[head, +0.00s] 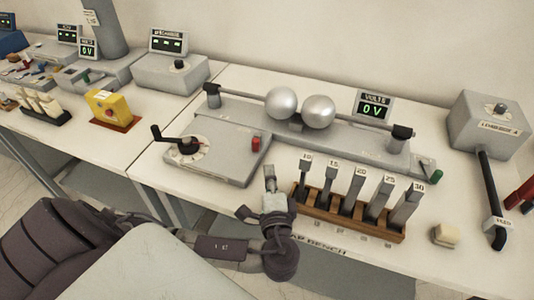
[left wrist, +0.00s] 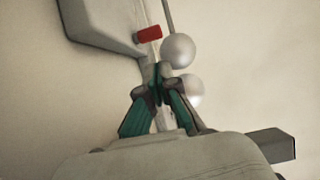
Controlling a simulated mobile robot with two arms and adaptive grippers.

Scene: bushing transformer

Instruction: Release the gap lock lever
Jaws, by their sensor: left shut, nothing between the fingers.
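A small red lever (head: 256,143) stands on the right end of a grey crank box (head: 215,150), beside the two-sphere gap. A green-tipped handle (head: 435,177) sits at the right end of the gap base. I cannot tell from labels which is the gap lock lever. My left gripper (head: 269,172) is just in front of the crank box, below the red lever and apart from it. In the left wrist view the gripper (left wrist: 158,75) has its fingertips together and empty. The red lever (left wrist: 149,34) lies beyond them, near the metal spheres (left wrist: 178,50). My right gripper is out of view.
A wooden rack (head: 340,212) of numbered grey bars stands right of my gripper. The crank's black handle (head: 170,138) juts up at left. A VOLTS display (head: 374,106) reads 0 V. A grey box (head: 490,123) and black rod (head: 491,195) stand at right.

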